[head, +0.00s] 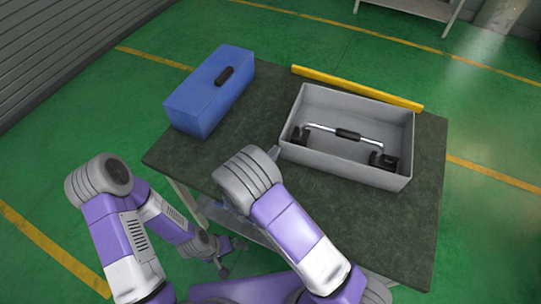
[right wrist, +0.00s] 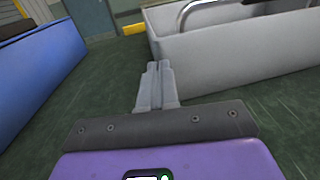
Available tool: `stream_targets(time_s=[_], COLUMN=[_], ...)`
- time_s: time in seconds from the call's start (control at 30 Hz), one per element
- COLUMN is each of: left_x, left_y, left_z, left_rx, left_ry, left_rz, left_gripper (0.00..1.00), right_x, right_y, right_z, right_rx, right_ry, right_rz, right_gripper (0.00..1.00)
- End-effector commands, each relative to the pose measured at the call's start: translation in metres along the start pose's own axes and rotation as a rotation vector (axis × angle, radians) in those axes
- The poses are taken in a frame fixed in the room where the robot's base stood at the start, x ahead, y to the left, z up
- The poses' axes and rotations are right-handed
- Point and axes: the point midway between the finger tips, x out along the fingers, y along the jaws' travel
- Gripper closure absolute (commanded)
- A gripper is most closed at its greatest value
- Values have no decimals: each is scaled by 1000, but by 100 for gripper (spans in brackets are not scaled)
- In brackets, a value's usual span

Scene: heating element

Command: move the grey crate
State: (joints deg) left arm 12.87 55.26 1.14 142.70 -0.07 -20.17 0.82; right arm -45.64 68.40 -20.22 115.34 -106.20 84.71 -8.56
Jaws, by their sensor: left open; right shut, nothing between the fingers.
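The grey crate (head: 340,169) is an open box on the dark table, right of the middle in the head view. A bent metal bar with a black grip (head: 347,134) and black ends lies inside it. The crate wall also fills the upper right of the right wrist view (right wrist: 230,58). My right gripper (head: 275,152) is shut and empty, its fingertips (right wrist: 158,66) close to the crate's near left corner; I cannot tell whether they touch. My left gripper (head: 229,257) is open and empty, low beside the table's near left side and away from the crate.
A blue box with a dark handle (head: 210,92) stands at the table's far left corner. A yellow bar (head: 357,88) runs along the back edge behind the crate. The dark table top (head: 385,225) is bare in front of the crate and between the two boxes.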

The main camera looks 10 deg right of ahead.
Motion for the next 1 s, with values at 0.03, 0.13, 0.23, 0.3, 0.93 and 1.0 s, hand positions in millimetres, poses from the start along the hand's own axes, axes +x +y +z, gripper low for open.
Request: stream_targets(time_s=[0.03, 0.13, 0.23, 0.3, 0.93, 1.0], left_x=[0, 0, 0, 0, 6, 6], left_y=[0, 0, 0, 0, -2, -2], left_z=[0, 0, 0, 0, 0, 0], left_rx=[0, 0, 0, 0, 0, 0], left_ry=[0, 0, 0, 0, 0, 0], left_rz=[0, 0, 0, 0, 0, 0], left_gripper=[2, 2, 2, 2, 2, 2], right_x=[0, 0, 0, 1, 98, 98], right_y=[0, 0, 0, 0, 0, 0], right_z=[0, 0, 0, 0, 0, 0], right_rx=[0, 0, 0, 0, 0, 0], right_ry=[0, 0, 0, 0, 0, 0], right_rz=[0, 0, 0, -1, -2, -2], right_gripper=[100, 100, 100, 100, 100, 100])
